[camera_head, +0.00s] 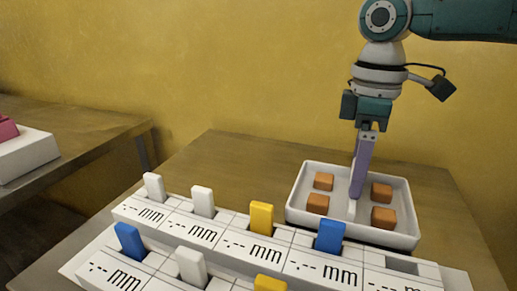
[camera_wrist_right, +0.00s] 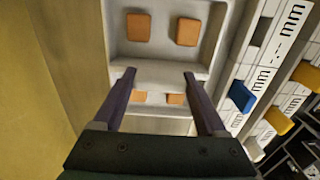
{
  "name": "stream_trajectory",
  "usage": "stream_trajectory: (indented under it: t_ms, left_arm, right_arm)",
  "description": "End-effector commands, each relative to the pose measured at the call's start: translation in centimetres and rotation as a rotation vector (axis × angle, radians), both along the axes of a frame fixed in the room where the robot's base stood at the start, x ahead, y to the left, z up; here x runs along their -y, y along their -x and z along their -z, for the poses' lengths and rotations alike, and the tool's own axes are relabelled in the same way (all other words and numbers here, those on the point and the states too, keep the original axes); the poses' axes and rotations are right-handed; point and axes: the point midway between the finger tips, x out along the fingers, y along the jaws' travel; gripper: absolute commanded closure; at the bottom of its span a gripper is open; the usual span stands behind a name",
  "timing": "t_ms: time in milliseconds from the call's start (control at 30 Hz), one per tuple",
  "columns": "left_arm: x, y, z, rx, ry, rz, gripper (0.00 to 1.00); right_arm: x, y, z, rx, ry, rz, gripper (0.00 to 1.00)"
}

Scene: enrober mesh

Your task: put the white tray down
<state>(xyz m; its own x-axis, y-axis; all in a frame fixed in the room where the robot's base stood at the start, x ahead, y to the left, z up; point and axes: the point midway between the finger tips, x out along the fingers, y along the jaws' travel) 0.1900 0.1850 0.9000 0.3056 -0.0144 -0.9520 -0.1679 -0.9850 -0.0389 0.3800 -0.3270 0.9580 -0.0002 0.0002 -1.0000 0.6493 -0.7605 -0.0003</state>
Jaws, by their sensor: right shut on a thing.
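The white tray (camera_head: 297,213) is a shallow rectangular tray with a raised middle divider and several orange-brown cubes (camera_head: 318,204) in its compartments. It appears level, over the right part of the wooden table; I cannot tell whether its underside touches the tabletop. My right gripper (camera_head: 357,192) points down at the tray's middle and is shut on its divider. In the right wrist view the gripper's purple fingers (camera_wrist_right: 160,76) stand either side of the divider, and the tray (camera_wrist_right: 165,68) fills the upper middle. My left gripper is not in view.
White labelled racks (camera_head: 205,240) with white, yellow and blue tabs run along the table front, close to the tray's near side. Bare wooden tabletop (camera_head: 235,160) lies left of and behind the tray. Another table (camera_head: 80,145) with a white-and-pink object stands at left. A yellow wall rises behind.

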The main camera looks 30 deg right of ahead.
Motion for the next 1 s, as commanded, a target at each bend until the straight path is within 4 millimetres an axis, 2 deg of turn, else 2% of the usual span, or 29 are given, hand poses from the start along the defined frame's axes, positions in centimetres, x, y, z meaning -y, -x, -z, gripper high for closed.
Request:
stream_trajectory:
  t_ms: [333,367,567,867,1000]
  left_arm:
    - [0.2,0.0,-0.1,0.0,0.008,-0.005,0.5]
    - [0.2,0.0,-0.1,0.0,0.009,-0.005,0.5]
    - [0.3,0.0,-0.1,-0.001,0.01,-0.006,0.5]
    - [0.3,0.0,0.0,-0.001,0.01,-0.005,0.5]
    - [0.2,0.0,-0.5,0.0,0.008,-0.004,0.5]
  right_arm:
    - [0.0,-0.1,0.2,0.002,-0.001,0.0,1.0]
    - [0.0,0.0,0.2,0.001,-0.001,-0.001,0.23]
    - [0.0,0.0,0.2,0.001,-0.001,-0.001,0.01]
    - [0.0,0.0,-0.1,0.002,0.001,0.0,0.0]
    - [0.0,-0.1,-2.1,0.003,0.0,-0.001,0.0]
